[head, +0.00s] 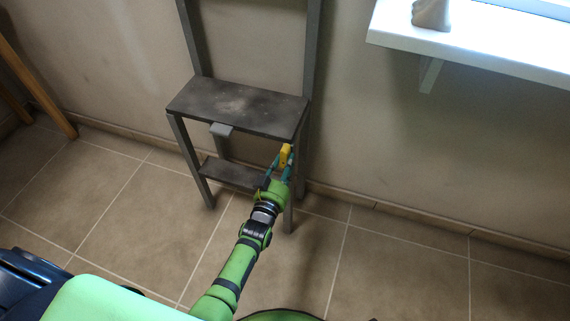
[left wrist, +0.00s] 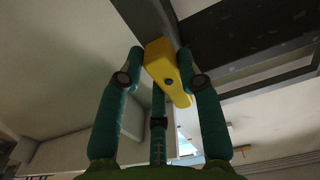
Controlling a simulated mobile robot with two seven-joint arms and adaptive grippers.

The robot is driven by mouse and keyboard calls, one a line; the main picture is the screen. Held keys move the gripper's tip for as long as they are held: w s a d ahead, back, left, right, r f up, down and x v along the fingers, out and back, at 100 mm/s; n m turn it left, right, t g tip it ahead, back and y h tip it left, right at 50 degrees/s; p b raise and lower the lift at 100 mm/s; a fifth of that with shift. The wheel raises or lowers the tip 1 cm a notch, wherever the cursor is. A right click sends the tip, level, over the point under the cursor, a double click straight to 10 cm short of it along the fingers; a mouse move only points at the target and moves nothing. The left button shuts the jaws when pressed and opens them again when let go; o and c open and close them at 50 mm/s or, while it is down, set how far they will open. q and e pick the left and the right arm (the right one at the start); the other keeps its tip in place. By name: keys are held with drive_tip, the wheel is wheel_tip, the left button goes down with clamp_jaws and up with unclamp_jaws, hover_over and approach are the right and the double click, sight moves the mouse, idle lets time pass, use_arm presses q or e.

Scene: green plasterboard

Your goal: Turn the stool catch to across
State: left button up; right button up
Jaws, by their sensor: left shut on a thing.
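The stool (head: 237,105) is a dark grey step stool standing against the wall in the head view. The yellow catch (head: 286,155) sits just under the right end of its upper step. In the left wrist view the catch (left wrist: 161,68) is a yellow bar beside a dark stool leg, slanting down to the right. My left gripper (head: 279,165) reaches up to it from below. In the left wrist view its teal fingers (left wrist: 160,72) are shut on the catch, one on each side. My right gripper is not in view.
A lower step (head: 230,174) and a grey bracket (head: 221,129) are to the left of my gripper. A white shelf (head: 470,45) juts from the wall at upper right. Wooden legs (head: 38,88) stand at far left. The tiled floor (head: 400,255) at right is clear.

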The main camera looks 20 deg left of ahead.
use_arm(q)
drive_tip(key=o, duration=1.2)
drive_tip(key=shift+w+r, duration=0.1)
drive_tip(key=shift+r, duration=0.1)
drive_tip(key=shift+f, duration=0.1)
drive_tip(key=s, duration=1.2)
drive_tip(key=shift+a, duration=0.15)
